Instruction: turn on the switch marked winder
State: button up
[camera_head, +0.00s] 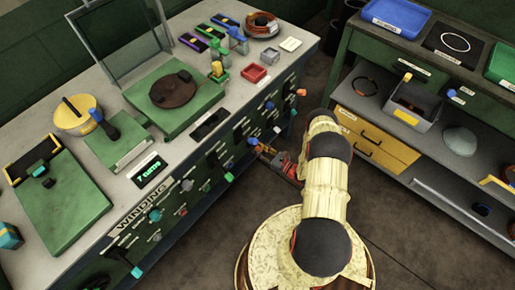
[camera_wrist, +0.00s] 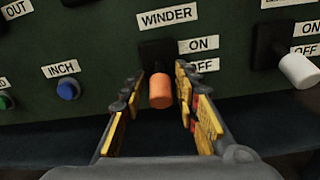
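The winder switch has an orange-tipped lever (camera_wrist: 160,90) on a black plate, under a white WINDER label (camera_wrist: 169,16). An ON label (camera_wrist: 198,44) sits to its upper right and an OFF label (camera_wrist: 203,66) below that. The lever's orange end hangs low, below the OFF label's level. My gripper (camera_wrist: 155,85) is open, with one finger on each side of the lever; contact cannot be told. In the head view my gripper (camera_head: 264,150) is at the front panel of the green bench, by a small orange knob (camera_head: 253,141).
A white-tipped lever (camera_wrist: 299,70) with ON and OFF labels is to the right. A blue button (camera_wrist: 68,89) marked INCH is to the left. Several other controls line the bench front (camera_head: 125,272). A shelf unit (camera_head: 425,185) stands right of my arm.

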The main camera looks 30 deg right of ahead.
jog(key=c, duration=0.6)
grip_shut()
jog(key=shift+r, duration=0.1)
jog(key=shift+r+g+p, duration=0.3)
jog(key=shift+g+p, duration=0.2)
jog(key=shift+p, duration=0.15)
jog(key=r+g+h+p, duration=0.1)
jog(key=g+p, duration=0.1)
jog(key=p, duration=0.1)
jog(key=shift+r+g, duration=0.1)
jog(key=shift+g, duration=0.2)
jog(key=shift+r+g+h+p, duration=0.2)
jog(key=shift+g+h+p, duration=0.25)
jog(key=shift+g+p, duration=0.4)
jog(key=shift+r+g+h+p, duration=0.2)
jog(key=shift+g+h+p, duration=0.35)
jog(key=shift+g, duration=0.4)
jog(key=o, duration=0.9)
grip_release()
jog(key=shift+c, duration=0.2)
